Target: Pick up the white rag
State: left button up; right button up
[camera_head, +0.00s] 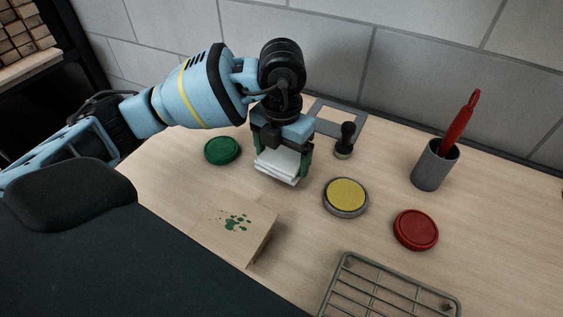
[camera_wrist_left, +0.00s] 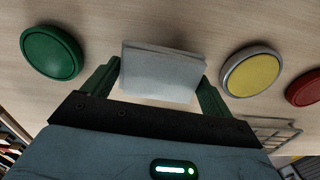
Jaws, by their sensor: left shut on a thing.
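The white rag (camera_head: 281,166) is a folded white stack between the fingers of my left gripper (camera_head: 283,158) in the head view. In the left wrist view the rag (camera_wrist_left: 161,72) shows between the two green fingers of the gripper (camera_wrist_left: 160,84). The left gripper is shut on it. It is over the table (camera_head: 310,215), and I cannot tell for sure whether the rag is clear of the surface. My right gripper is not in view.
A green disc (camera_head: 222,151), a yellow disc (camera_head: 346,195) and a red disc (camera_head: 416,229) lie around. A paint-spotted wooden block (camera_head: 230,228), wire rack (camera_head: 385,290), black-knobbed tool (camera_head: 345,140), grey frame (camera_head: 357,117) and grey cup (camera_head: 435,166) with a red-handled tool (camera_head: 461,122) stand nearby.

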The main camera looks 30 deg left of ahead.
aim_at(282, 156)
pick_arm(q)
notch_tip(282, 156, up, 7)
jog(key=shift+f, duration=0.2)
jog(key=shift+r, duration=0.2)
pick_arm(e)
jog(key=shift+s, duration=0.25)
